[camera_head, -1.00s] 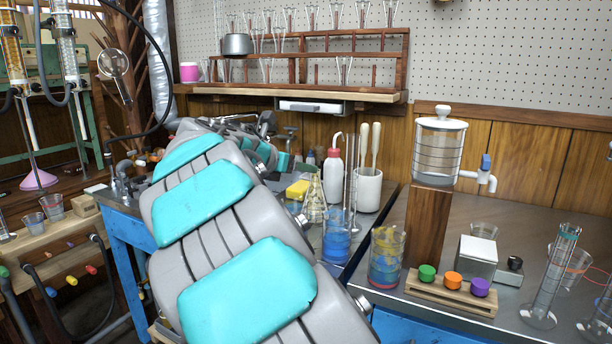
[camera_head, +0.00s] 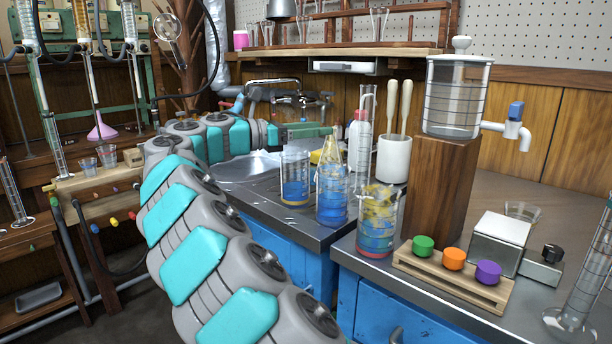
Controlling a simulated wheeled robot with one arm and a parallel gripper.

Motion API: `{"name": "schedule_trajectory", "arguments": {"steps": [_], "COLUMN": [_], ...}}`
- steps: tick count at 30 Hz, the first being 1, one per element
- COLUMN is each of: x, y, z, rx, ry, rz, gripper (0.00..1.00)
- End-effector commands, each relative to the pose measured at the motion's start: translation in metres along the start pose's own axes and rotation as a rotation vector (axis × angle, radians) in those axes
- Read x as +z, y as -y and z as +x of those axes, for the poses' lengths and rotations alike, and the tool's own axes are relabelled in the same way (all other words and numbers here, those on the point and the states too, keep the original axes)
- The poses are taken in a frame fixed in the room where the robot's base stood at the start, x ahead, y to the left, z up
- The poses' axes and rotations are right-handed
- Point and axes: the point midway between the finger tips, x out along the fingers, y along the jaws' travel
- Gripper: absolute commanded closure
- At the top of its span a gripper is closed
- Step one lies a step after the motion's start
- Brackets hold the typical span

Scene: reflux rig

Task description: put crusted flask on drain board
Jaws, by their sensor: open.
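A conical glass flask (camera_head: 329,150) with a yellowish tint, probably the crusted flask, stands on the metal counter. Its lower part is hidden behind a beaker of blue liquid (camera_head: 331,203). The drain board (camera_head: 262,184) appears to be the ridged metal surface beside the sink, left of the beakers. My arm curves up from the bottom and bends right over the sink. My gripper (camera_head: 318,131) is at its end, level with the flask's neck and just left of it. It is open; its fingers are small and partly unclear. I cannot tell whether it touches the flask.
Another blue-filled beaker (camera_head: 295,180) stands below my gripper. A beaker with coloured layers (camera_head: 377,222) stands near the counter edge. A white wash bottle (camera_head: 359,140), a white pot with pestles (camera_head: 394,158) and a wooden block under a tank (camera_head: 437,190) are to the right.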

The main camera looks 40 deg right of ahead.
Motion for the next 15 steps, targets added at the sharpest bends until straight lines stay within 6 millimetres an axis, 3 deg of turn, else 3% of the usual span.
{"name": "schedule_trajectory", "arguments": {"steps": [15], "x": [-0.008], "y": [0.003], "z": [0.048], "rx": [-0.021], "ry": [0.007], "rz": [0.005], "gripper": [0.33]}}
